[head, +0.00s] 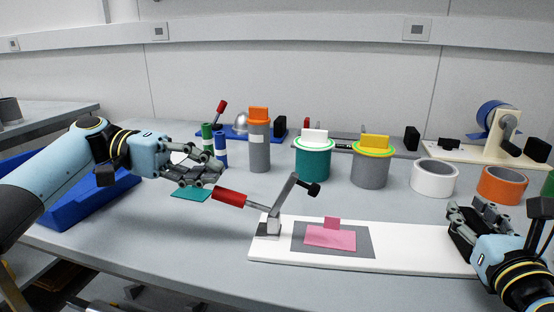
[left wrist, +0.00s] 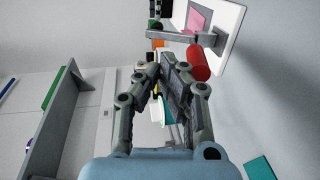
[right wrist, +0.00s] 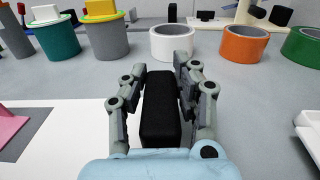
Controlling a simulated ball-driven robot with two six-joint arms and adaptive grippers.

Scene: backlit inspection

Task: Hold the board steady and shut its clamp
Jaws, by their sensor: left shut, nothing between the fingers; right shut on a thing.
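The white board (head: 420,259) lies on the table, with a grey pad and a pink piece (head: 330,238) on it. Its clamp (head: 283,205) stands at the left end. The clamp's arm is raised, its black tip above the pink piece and apart from it. The red handle (head: 230,198) points left; it also shows just beyond the fingers in the left wrist view (left wrist: 197,63). My left gripper (head: 214,172) is shut and empty, above and behind the handle. My right gripper (head: 470,220) is shut on a black block (right wrist: 160,115) at the board's right end.
Behind the board stand a grey can with an orange lid (head: 259,145), a teal can (head: 313,160), a grey can with a yellow lid (head: 370,168), and white (head: 433,178) and orange (head: 502,185) rolls. A blue tray (head: 90,198) sits at left.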

